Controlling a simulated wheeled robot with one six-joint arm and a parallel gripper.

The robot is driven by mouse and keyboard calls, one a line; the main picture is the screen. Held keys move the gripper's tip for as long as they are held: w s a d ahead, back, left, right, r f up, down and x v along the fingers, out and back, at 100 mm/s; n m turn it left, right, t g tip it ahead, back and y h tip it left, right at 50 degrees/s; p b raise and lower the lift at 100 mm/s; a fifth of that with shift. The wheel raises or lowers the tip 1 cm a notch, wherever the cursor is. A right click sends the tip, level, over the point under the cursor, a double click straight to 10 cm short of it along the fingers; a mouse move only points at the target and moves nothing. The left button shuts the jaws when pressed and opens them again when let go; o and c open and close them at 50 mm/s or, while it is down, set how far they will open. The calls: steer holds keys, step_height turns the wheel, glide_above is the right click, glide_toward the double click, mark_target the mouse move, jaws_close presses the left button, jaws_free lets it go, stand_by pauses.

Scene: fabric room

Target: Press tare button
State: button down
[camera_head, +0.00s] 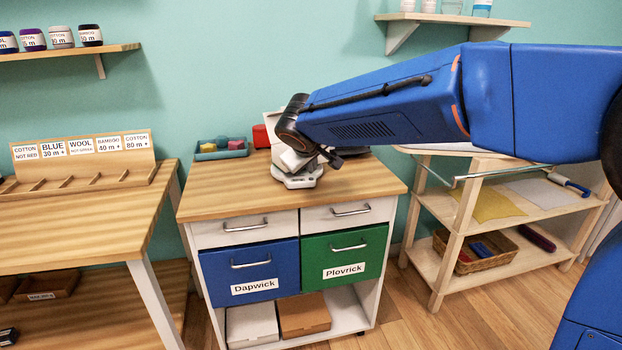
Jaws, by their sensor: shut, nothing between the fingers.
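A small pale scale (298,181) stands on the wooden top of the cabinet, near its right back part. My blue arm reaches in from the right, and its dark end hangs over the scale. My gripper (333,158) is low, just above or at the scale, and is shut with nothing held. The arm's end covers the upper part of the scale. The tare button cannot be made out, and I cannot tell whether the gripper touches the scale.
A teal tray (221,154) with small coloured blocks and a red object (261,136) sit behind the scale. The cabinet top (225,190) is clear at left. A wooden table (80,225) stands left, a shelf rack (500,208) right. The drawers are closed.

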steer(key=shift+f, duration=0.15)
stand_by(0.3)
steer(key=shift+f, duration=0.3)
steer(key=shift+f, duration=0.2)
stand_by(0.4)
steer(key=shift+r, duration=0.65)
step_height(320, 180, up, 6)
stand_by(0.9)
stand_by(0.5)
